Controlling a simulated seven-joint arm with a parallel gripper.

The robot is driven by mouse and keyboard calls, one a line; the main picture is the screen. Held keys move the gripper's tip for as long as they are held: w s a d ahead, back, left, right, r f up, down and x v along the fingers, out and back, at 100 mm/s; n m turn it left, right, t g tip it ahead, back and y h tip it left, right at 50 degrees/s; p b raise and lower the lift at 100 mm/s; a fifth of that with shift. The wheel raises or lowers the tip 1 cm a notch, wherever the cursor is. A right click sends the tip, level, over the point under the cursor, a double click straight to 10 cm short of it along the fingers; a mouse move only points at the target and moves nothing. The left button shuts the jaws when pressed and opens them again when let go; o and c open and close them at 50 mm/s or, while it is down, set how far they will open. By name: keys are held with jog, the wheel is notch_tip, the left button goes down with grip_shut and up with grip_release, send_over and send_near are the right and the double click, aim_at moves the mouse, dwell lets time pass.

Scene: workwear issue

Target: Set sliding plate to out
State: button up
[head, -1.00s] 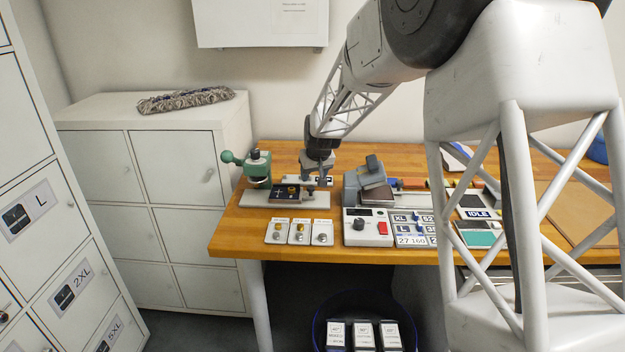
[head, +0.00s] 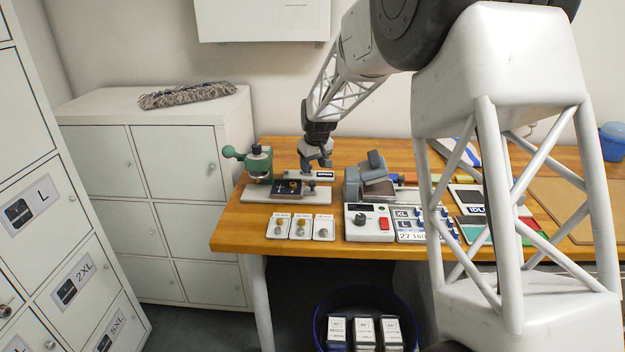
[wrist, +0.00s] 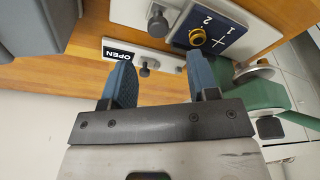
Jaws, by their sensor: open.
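The sliding plate (head: 288,188) is a dark plate with a brass ring, lying on the pale base (head: 263,193) beside the green press (head: 258,163). In the wrist view the plate (wrist: 222,37) is dark blue, marked with a cross, 1 and 2, and its brass ring shows near one corner. A white strip with an OPEN label (wrist: 120,53) lies alongside, with a small knob (wrist: 146,69) on it. My gripper (head: 321,163) is above the strip. In the wrist view its blue fingers (wrist: 160,64) are apart, with nothing held; the small knob shows between them in the picture.
The green press arm (wrist: 268,95) is close to the right finger in the wrist view. A grey device (head: 369,184) stands right of the base. Three small cards with knobs (head: 300,227) and a control box (head: 369,222) lie in front. A blue bin (head: 320,322) is below.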

aim_at(313, 182)
jog(key=shift+w+a+r+n+g+h, duration=0.15)
jog(key=shift+w+n+g+h, duration=0.1)
jog(key=shift+w+n+g, duration=0.3)
jog(key=shift+w+a+r+n+g+h, duration=0.1)
jog(key=shift+w+n+g+h, duration=0.2)
jog(key=shift+n+g, duration=0.35)
jog(key=shift+f, duration=0.1)
jog(key=shift+f, duration=3.8)
jog(key=shift+d, duration=0.1)
grip_shut()
